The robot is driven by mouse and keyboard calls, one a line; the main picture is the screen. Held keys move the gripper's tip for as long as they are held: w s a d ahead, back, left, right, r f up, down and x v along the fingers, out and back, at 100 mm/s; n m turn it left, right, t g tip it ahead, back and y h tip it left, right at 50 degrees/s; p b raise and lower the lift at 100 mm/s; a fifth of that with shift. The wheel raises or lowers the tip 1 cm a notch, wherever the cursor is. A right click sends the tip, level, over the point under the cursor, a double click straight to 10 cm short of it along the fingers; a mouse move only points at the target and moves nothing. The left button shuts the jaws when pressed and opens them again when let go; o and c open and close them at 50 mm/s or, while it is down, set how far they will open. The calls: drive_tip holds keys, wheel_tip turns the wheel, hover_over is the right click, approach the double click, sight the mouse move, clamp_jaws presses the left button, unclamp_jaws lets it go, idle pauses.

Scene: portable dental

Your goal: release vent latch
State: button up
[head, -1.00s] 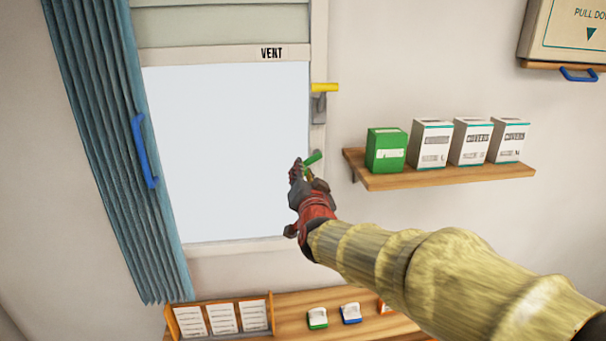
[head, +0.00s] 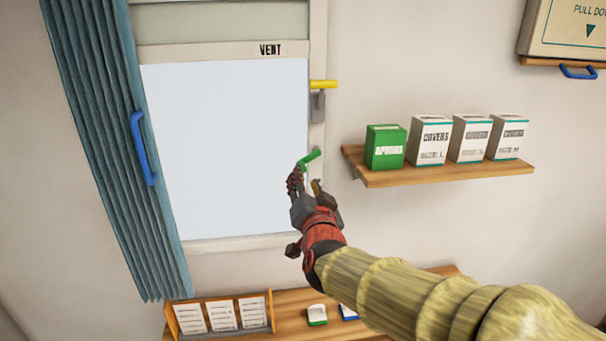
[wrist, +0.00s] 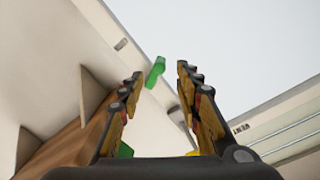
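The window (head: 225,150) has a white frame with a black VENT label (head: 270,49) at its top, and the label also shows in the wrist view (wrist: 240,128). On the frame's right side are a yellow handle (head: 323,84) above and a green handle (head: 311,158) below. The yellow one sticks out level to the right; the green one slants up to the right. My gripper (head: 306,185) is open just below the green handle. In the wrist view the green handle (wrist: 155,72) appears between and beyond the open fingertips (wrist: 160,75); I cannot tell whether they touch it.
Right of the window, a wooden shelf (head: 450,174) holds a green box (head: 386,148) and several white boxes. A blue-handled curtain (head: 105,130) hangs at the left. A wooden counter (head: 290,318) with a card rack (head: 222,315) lies below. A pull-down panel (head: 565,30) is at upper right.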

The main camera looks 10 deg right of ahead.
drive_tip(key=s, duration=0.5)
drive_tip(key=s+a+f+n+g+y+b, duration=0.1)
drive_tip(key=s+a+f+n+g+y, duration=0.2)
drive_tip(key=f, duration=0.5)
drive_tip(key=s+a+f+n+g+y, duration=0.1)
drive_tip(key=s+a+f+n+g, duration=0.25)
drive_tip(key=s+f, duration=0.35)
drive_tip(key=s+d+f+g+h+b, duration=0.3)
drive_tip(key=s+d+f+b, duration=0.8)
drive_tip(key=s, duration=0.8)
drive_tip(key=d+f+g, duration=0.2)
drive_tip(key=d+f, duration=0.1)
drive_tip(key=f, duration=0.1)
drive_tip(key=shift+d+f+g+h+b, duration=0.3)
drive_tip(key=shift+d+g+b, duration=0.05)
drive_tip(key=shift+b, duration=0.05)
